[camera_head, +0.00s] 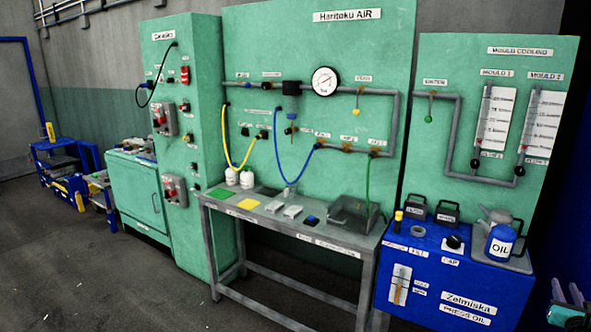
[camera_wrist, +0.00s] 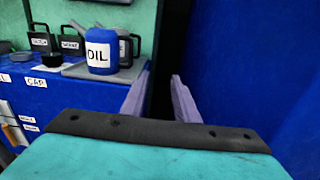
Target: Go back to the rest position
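The same oil can (camera_head: 499,243) shows in the head view.
A grey workbench (camera_head: 290,222) with small items stands in the middle. Green panels (camera_head: 330,60) with pipes and a gauge rise behind it. A tall green cabinet (camera_head: 187,215) stands further left. The floor (camera_head: 100,285) in front is clear. A blue surface (camera_wrist: 245,70) borders the gripper's right.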

